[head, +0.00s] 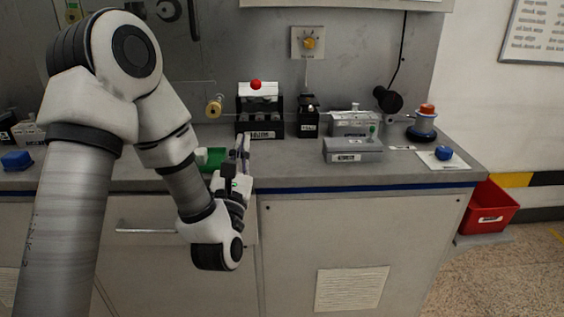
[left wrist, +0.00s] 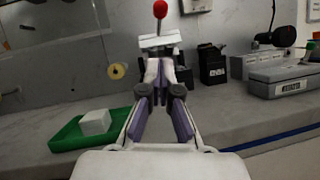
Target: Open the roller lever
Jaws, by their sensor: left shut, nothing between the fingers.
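The roller lever device stands on the grey bench, a black frame (head: 260,124) with a white plate (head: 258,91) and a red ball knob (head: 256,84) at its top. In the left wrist view the red knob (left wrist: 160,9) is on a short stem above the white plate (left wrist: 160,41). My left gripper (head: 243,142) is shut and empty in front of the device. In the left wrist view its fingertips (left wrist: 159,72) overlap the lower part of the device and hide some of it. I cannot tell whether they touch it. My right gripper is not in view.
A green tray (left wrist: 66,138) with a white block (left wrist: 95,121) lies left of the gripper. A black box (head: 308,124), grey cases (head: 353,150) and a red-topped button (head: 427,110) stand to the right. A brass knob (head: 214,107) is on the wall. The bench's front edge is clear.

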